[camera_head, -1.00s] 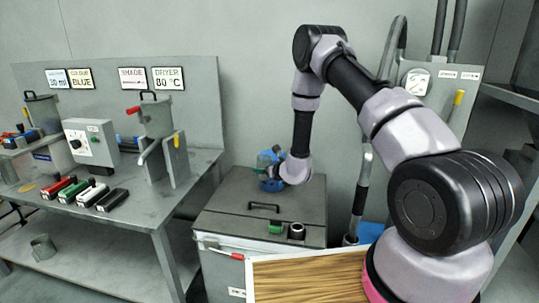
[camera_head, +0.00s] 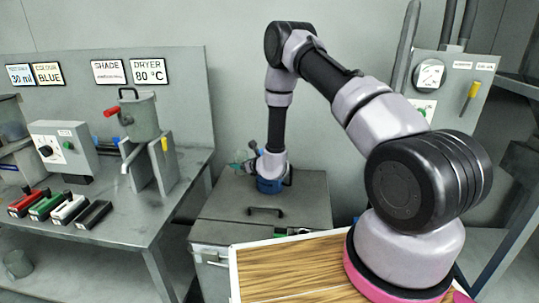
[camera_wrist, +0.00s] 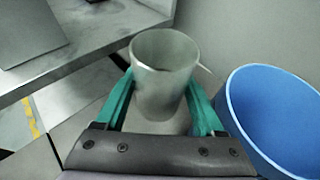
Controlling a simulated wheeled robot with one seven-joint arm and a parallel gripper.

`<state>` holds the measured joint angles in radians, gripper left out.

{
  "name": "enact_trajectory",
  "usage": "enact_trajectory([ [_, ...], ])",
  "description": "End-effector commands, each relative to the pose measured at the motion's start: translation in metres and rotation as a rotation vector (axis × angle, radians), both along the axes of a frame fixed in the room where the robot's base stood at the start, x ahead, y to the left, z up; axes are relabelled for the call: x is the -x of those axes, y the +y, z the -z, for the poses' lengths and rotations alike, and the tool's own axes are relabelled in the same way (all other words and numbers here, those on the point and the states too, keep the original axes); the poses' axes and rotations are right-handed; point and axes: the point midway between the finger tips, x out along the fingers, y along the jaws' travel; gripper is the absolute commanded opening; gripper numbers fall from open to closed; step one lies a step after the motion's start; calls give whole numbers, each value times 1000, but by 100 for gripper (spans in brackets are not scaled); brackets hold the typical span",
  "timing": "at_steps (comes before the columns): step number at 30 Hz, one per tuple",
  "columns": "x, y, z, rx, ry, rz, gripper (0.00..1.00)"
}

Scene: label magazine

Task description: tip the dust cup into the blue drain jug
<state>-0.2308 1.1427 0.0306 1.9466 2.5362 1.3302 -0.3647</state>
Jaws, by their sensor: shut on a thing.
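The dust cup (camera_wrist: 165,75) is a grey, translucent cup held between the two teal fingers of my gripper (camera_wrist: 165,100) in the wrist view. It looks close to upright, and I cannot make out what is inside it. The blue drain jug (camera_wrist: 262,115) is just to the right of the cup in the wrist view, its mouth open and the cup apart from it. In the head view the blue jug (camera_head: 270,185) stands on the grey cabinet top, with my gripper (camera_head: 245,164) at its upper left. The cup is hard to make out there.
The grey cabinet (camera_head: 225,205) has a black lid handle (camera_head: 265,210). To its left is a workbench (camera_head: 110,195) with coloured blocks (camera_head: 60,207), a control box (camera_head: 65,145) and a metal hopper (camera_head: 138,115). A wood-topped surface (camera_head: 290,268) lies in front.

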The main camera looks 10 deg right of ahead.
Motion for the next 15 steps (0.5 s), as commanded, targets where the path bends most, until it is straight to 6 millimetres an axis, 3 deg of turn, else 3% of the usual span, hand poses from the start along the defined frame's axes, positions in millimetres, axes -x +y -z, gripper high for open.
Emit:
enact_trajectory([
  [11,-3,-11,-47,-156,31,3,12],
  [15,-3,-14,-47,-226,50,3,12],
])
